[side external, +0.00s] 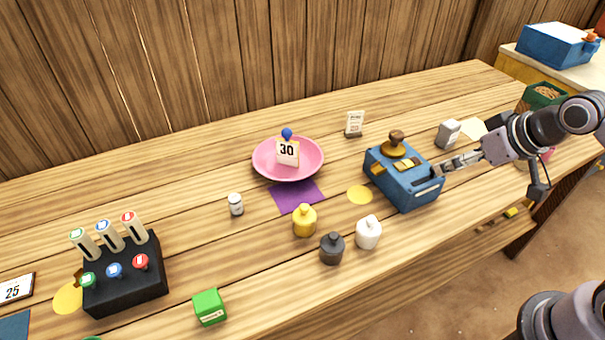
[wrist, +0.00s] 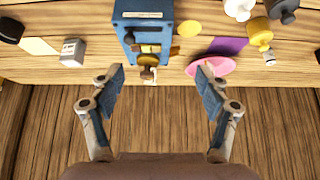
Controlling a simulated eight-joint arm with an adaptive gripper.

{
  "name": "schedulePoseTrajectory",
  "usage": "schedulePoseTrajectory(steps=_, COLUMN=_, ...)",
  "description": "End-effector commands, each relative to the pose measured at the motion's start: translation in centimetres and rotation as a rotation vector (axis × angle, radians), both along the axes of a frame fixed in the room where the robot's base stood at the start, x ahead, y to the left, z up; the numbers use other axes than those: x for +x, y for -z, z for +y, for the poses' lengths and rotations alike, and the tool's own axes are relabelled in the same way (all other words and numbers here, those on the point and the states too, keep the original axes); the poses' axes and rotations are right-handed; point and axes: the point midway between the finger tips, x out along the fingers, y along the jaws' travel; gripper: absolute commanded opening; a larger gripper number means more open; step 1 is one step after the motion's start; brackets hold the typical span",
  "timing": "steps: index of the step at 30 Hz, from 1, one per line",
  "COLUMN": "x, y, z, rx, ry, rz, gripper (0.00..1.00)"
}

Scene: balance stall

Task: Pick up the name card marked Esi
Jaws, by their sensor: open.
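I cannot read the name Esi on any card in either view. A small white upright card with fine print (side external: 355,122) stands behind the blue balance box; its text is too small to read. A card marked 30 (side external: 287,151) stands at the pink dish (side external: 262,168), and a framed card marked 25 (side external: 14,289) lies at the left edge. My gripper (side external: 440,169) is by the right side of the blue box (side external: 408,188). In the wrist view my gripper (wrist: 160,73) is open and empty, its fingers spread, with the blue box (wrist: 127,12) beyond them.
A grey block with a label (side external: 448,133) stands behind my gripper. Yellow (side external: 305,221), black (side external: 331,249) and white (side external: 368,233) bottles stand at the front. A black rack (side external: 130,285) with tubes is at left.

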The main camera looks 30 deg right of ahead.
Motion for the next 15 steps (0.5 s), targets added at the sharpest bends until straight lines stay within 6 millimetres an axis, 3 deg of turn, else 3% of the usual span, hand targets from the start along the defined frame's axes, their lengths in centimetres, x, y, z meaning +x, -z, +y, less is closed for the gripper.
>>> schedulePoseTrajectory(steps=6, x=5.5, y=-3.0, z=-0.3, rx=0.007, ry=0.033, rz=0.035, gripper=0.75)
schedulePoseTrajectory(steps=15, x=14.0, y=-4.5, z=-0.8, rx=0.015, ry=0.084, rz=0.087, gripper=0.75)
